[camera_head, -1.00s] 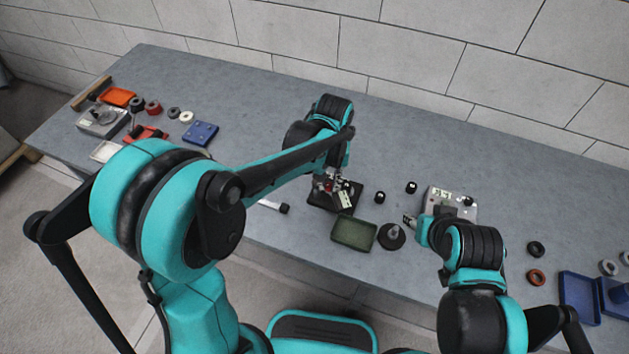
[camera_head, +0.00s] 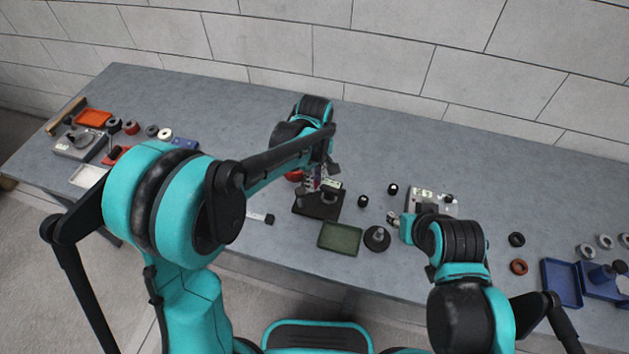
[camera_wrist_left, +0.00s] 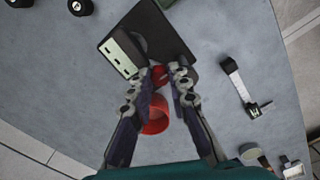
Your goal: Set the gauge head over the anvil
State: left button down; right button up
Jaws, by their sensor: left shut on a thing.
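The gauge head, a dark block with a pale face (camera_head: 331,186), is at the back of the black stand base (camera_head: 308,207). In the left wrist view, the gauge head (camera_wrist_left: 122,53) hangs over the edge of the base (camera_wrist_left: 168,40). My left gripper (camera_wrist_left: 168,76) is shut on a small red knob (camera_wrist_left: 159,76) beside the gauge head. The anvil cannot be clearly made out; a round grey patch on the base is partly covered by the gauge head. My right gripper (camera_head: 393,218) is beside a grey box; its jaws are too small to judge.
A green tray (camera_head: 340,238) and a dark round stand (camera_head: 377,238) are in front of and right of the base. Two small black knobs (camera_head: 363,201) lie to its right. A white-and-black tool (camera_head: 261,217) lies to its left. A grey box (camera_head: 432,200) stands near my right gripper.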

pick_arm(q)
jog(key=shift+w+n, duration=0.15)
jog(key=shift+n, duration=0.25)
dwell(0.3)
jog(key=c, duration=1.4)
grip_release()
jog(key=shift+w, duration=0.1)
notch_tip(320, 180, up, 12)
jog(key=shift+a, duration=0.1)
